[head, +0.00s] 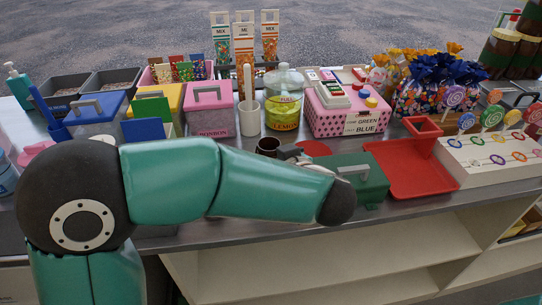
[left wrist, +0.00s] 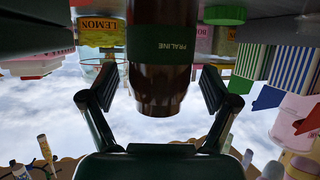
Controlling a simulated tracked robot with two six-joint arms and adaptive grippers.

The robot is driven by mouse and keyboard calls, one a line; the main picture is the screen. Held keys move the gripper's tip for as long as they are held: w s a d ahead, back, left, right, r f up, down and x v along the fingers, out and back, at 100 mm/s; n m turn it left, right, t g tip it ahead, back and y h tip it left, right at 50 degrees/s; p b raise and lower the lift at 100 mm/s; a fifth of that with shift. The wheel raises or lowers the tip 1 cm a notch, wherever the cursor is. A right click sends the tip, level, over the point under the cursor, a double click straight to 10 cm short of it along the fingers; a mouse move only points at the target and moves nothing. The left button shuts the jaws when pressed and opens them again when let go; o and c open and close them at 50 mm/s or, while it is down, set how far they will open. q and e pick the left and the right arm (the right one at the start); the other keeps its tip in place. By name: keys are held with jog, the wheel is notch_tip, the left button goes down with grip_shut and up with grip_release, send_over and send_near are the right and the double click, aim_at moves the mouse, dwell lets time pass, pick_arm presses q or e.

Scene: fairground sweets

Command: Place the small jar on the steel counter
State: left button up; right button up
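The small dark brown jar (head: 268,146), with a green PRALINE label, is just behind my teal left arm in the head view, which hides its lower part. It is over the steel counter (head: 225,235); I cannot see whether its base touches. In the left wrist view, which is upside down, the jar (left wrist: 162,85) is between the two fingers of my left gripper (left wrist: 160,88). The fingers are spread, with a narrow gap showing on each side of the jar. My right gripper is in neither view.
A lemon jar (head: 284,104) and pink bonbon box (head: 209,112) stand behind. A green box (head: 362,178) with a grey handle and a red tray (head: 402,172) are to the right. A white cup (head: 249,118) stands close behind the jar. The counter's front strip is bare.

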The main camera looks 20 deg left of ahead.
pick_arm(q)
jog(key=p+v, duration=0.1)
jog(key=v, duration=1.1)
jog(key=shift+p, duration=0.3)
jog(key=shift+r, duration=0.1)
